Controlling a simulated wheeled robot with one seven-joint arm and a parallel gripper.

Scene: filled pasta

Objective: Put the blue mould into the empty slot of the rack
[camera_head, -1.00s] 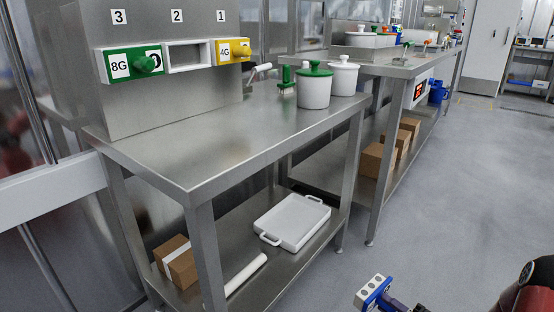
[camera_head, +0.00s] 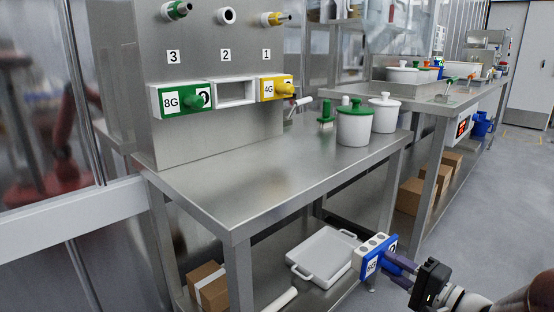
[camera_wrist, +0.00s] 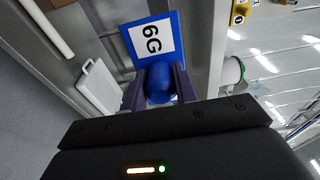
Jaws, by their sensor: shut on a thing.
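The blue mould (camera_head: 371,263) has a white back part with holes and a white label reading 6G. In the wrist view the mould (camera_wrist: 172,22) shows its label and a round blue knob. My gripper (camera_head: 398,268) is shut on the knob; the wrist view shows its fingers (camera_wrist: 160,85) on either side of it. The rack (camera_head: 225,93) is on the upright metal panel above the table. Its slot under number 2 (camera_head: 234,92) is empty, between the green 8G mould (camera_head: 183,98) under 3 and the yellow 4G mould (camera_head: 275,88) under 1. The gripper is low and right of the rack.
The steel table (camera_head: 240,190) has a clear top at left and front. A green-lidded pot (camera_head: 354,125), a white pot (camera_head: 384,115) and a green tool (camera_head: 325,114) stand at its right end. A white tray (camera_head: 318,252) lies on the lower shelf.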

